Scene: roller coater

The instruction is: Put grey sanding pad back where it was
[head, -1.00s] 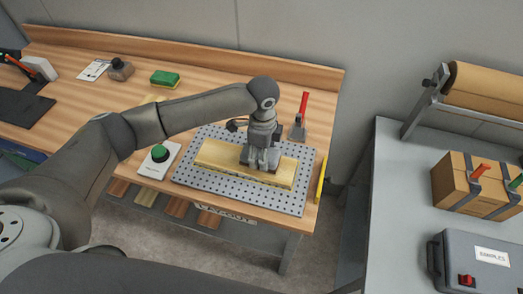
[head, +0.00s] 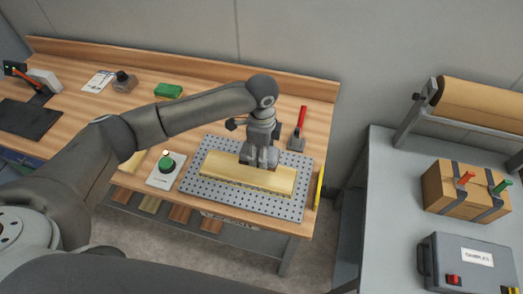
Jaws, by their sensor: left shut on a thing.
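My left gripper (head: 260,160) points down over the far edge of a pale wooden board (head: 225,172), right of its middle. It is shut on a grey block, the grey sanding pad, which the fingers mostly hide. I cannot tell whether the pad touches the board. The board lies on a grey perforated plate (head: 290,208) at the right end of the wooden bench (head: 215,112). My right gripper is not in view.
A green pad (head: 168,91), a small jar (head: 124,82) and a paper card (head: 98,82) lie further back. A grey table (head: 385,190) holds a strapped carton (head: 465,190) and case (head: 470,262).

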